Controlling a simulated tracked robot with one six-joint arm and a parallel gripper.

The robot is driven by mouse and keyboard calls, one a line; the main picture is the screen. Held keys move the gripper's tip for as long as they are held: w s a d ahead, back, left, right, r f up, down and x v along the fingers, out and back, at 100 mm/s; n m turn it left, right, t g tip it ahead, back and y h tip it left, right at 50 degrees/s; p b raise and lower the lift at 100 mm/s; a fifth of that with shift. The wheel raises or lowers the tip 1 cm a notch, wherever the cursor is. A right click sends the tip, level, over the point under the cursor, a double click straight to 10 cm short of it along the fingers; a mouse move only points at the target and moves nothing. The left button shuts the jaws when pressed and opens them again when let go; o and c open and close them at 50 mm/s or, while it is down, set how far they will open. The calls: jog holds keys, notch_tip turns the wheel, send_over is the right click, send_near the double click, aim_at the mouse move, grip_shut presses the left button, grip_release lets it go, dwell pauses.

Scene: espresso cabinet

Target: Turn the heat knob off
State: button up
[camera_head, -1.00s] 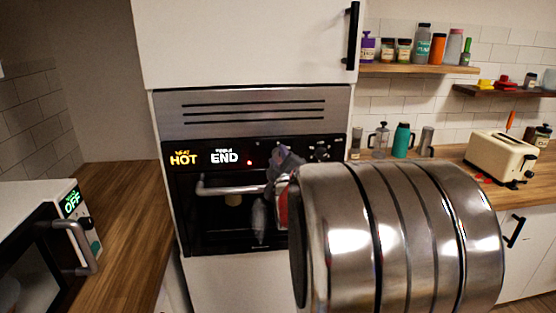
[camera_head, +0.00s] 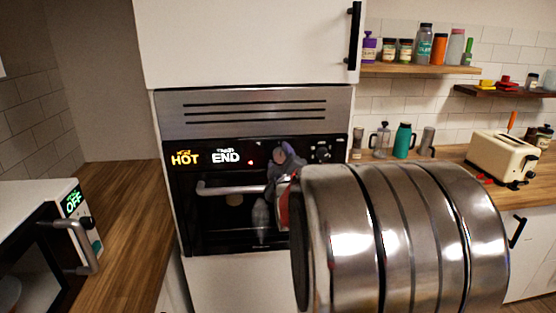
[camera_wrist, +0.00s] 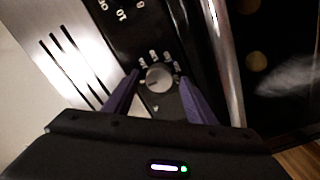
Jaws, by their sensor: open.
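A round grey knob (camera_wrist: 158,79) with small white labels around it sits on the black oven panel (camera_wrist: 140,40) in the wrist view; it appears to be the heat knob. Its labels are too small to read. My gripper (camera_wrist: 161,77) is open, with one purple finger on each side of the knob and gaps showing; contact cannot be told. In the head view my gripper (camera_head: 284,153) is in front of the panel and hides this knob.
A numbered dial (camera_head: 322,152) is just right of my gripper. The oven door handle (camera_head: 228,190) runs below the panel, close to my gripper. A microwave (camera_head: 50,245) showing "OFF" stands at left, and a toaster (camera_head: 502,157) on the right counter.

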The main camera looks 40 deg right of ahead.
jog(key=v, duration=1.3)
jog(key=shift+a, duration=0.25)
jog(key=shift+s, duration=0.15)
jog(key=s+a+f+m+g+y, duration=0.2)
jog(key=a+f+m+g+y, duration=0.1)
jog(key=f, duration=0.4)
jog(key=s+a+f+m+g+y, duration=0.2)
jog(key=s+a+f+m+g, duration=0.15)
jog(key=f, duration=0.35)
jog(key=s+a+r+n+g+y, duration=0.1)
jog(key=s+a, duration=0.3)
jog(key=a, duration=0.7)
jog(key=s+a+r+n+g+y, duration=0.1)
jog(key=s+a+y, duration=0.3)
jog(key=a, duration=0.8)
jog(key=shift+r+g, duration=0.45)
jog(key=shift+r, duration=0.15)
